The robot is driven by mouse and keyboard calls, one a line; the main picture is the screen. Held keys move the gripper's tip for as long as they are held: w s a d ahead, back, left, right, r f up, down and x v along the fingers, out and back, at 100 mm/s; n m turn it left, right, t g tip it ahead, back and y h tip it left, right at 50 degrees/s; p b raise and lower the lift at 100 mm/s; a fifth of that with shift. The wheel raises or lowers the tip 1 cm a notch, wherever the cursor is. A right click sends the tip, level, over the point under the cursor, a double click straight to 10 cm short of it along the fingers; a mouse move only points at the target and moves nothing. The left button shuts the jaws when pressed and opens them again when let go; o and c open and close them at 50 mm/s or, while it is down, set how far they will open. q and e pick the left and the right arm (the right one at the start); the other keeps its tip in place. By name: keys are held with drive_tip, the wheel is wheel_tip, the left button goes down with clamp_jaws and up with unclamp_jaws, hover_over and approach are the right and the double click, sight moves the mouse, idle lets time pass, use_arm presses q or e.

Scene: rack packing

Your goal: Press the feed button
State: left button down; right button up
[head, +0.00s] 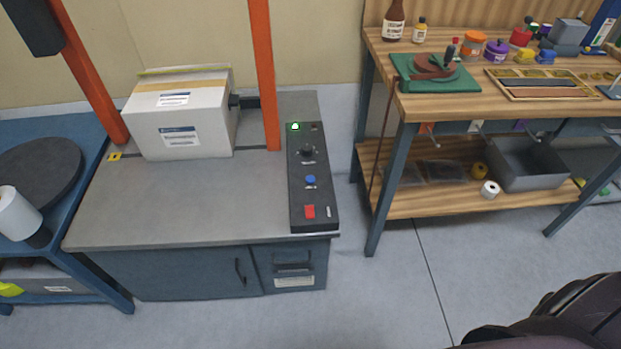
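A dark control panel (298,186) lies on the right side of the grey cabinet top (180,203). The labels are too small to read, so I cannot tell from lettering which is the feed button. Nothing touches or covers the panel. Neither of my grippers is in view; a dark part at the bottom right seems to be my own arm.
A white box (183,113) sits on the cabinet between orange posts (264,75). A blue stand (98,268) with a dark disc is at left. A wooden workbench (420,45) with tools and bottles is at right. Open floor (390,290) lies in front.

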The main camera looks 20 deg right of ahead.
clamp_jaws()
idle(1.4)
